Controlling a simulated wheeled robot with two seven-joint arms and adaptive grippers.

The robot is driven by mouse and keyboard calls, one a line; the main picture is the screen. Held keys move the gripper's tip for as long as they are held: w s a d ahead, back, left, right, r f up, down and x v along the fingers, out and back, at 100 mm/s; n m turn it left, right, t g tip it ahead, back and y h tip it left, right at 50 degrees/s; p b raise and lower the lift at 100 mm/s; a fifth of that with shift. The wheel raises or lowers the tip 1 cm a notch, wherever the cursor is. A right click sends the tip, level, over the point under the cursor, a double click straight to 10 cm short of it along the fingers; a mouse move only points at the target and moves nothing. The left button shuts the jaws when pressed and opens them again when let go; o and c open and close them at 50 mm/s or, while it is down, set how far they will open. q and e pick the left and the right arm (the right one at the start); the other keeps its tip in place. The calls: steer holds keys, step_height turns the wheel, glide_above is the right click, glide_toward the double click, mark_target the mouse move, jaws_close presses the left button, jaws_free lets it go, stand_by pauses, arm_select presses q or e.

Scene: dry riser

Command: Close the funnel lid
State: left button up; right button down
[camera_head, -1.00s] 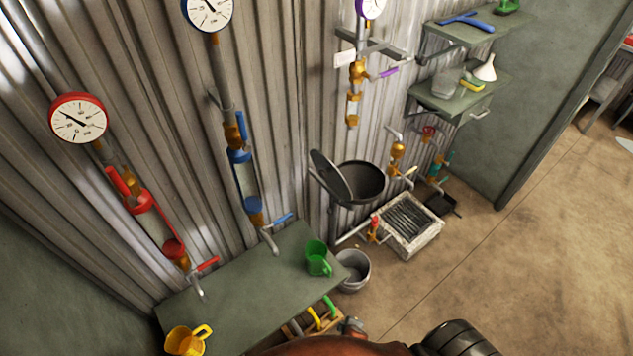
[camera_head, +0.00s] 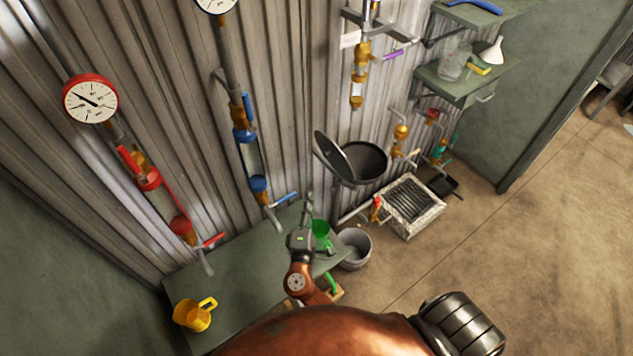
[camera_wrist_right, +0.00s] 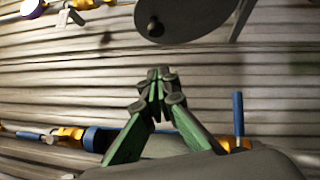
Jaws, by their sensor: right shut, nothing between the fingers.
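The dark funnel (camera_head: 368,166) is fixed by the corrugated wall, right of centre in the head view. Its round lid (camera_head: 329,151) stands open, tilted up at the funnel's left rim. My right gripper (camera_head: 308,198) is shut and empty, above the green bench, below and left of the lid and apart from it. In the right wrist view the closed fingertips (camera_wrist_right: 160,74) point toward a dark disc with a small knob, which looks like the lid (camera_wrist_right: 190,14). My left gripper is not in view.
A green mug (camera_head: 320,235) is partly hidden beside my right arm on the bench (camera_head: 245,270). A yellow jug (camera_head: 194,314) stands at its left end. A blue-handled tap (camera_head: 280,203) is close to my gripper. A bucket (camera_head: 355,246) and floor drain (camera_head: 410,206) lie below the funnel.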

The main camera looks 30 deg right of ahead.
steer(key=s+d+p+x, duration=0.1)
steer(key=d+p+x, duration=0.1)
steer(key=x, duration=1)
steer(key=shift+s, duration=0.35)
steer(key=shift+d+r, duration=0.15)
steer(key=shift+r, duration=0.15)
